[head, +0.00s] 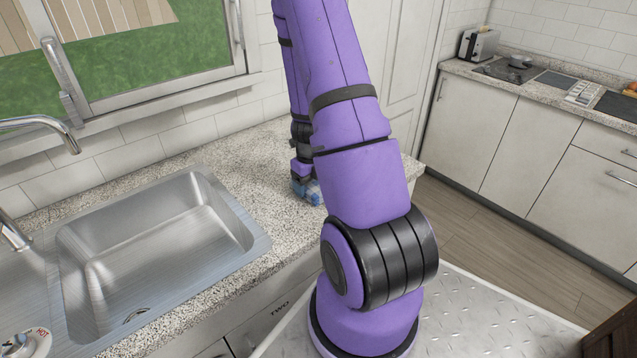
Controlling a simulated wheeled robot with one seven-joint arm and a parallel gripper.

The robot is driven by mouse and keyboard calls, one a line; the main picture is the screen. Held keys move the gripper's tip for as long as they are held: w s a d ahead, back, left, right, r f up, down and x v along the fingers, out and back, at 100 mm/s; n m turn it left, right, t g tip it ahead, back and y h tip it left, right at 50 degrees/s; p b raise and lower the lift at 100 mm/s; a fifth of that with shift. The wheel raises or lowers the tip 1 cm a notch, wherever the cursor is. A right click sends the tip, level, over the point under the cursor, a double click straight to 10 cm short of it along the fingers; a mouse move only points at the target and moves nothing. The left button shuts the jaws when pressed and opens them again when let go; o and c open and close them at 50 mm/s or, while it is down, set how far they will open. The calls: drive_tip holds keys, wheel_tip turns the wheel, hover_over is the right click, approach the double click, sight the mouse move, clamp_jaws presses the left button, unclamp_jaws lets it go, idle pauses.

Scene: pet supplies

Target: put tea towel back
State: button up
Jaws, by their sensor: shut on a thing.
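A blue and white checked cloth, the tea towel (314,193), shows as a small patch on or just above the speckled countertop (262,165), right of the sink. My gripper (304,190) points down at it and is shut on it. My purple arm stands in front and hides most of the gripper and the right part of the towel. I cannot tell whether the towel touches the counter.
A steel sink (150,238) with a tap (45,122) lies to the left. A window (140,50) is behind it. The counter between sink and gripper is clear. Across the floor, another counter holds a toaster (478,45), a hob and a pan (520,61).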

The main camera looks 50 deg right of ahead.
sight(310, 182)
drive_tip(key=o, duration=0.8)
drive_tip(key=shift+f, duration=0.1)
wheel_tip(310, 182, up, 12)
drive_tip(key=w+a+r+n+t+y, duration=0.1)
drive_tip(key=w+a+r+n+t, duration=0.1)
drive_tip(key=a+r+n, duration=0.75)
drive_tip(key=s+a+r+n+t, duration=0.1)
drive_tip(key=s+a+r+n, duration=0.3)
drive_tip(key=n, duration=0.5)
drive_tip(key=s+a+r+n+t, duration=0.1)
drive_tip(key=s+a+r+n, duration=0.4)
drive_tip(key=n, duration=0.5)
drive_tip(key=s+a+r+n+t+h, duration=0.1)
drive_tip(key=s+a+r+n, duration=0.4)
drive_tip(key=a+r+n, duration=0.3)
drive_tip(key=shift+a+r+n, duration=0.15)
drive_tip(key=shift+n, duration=0.9)
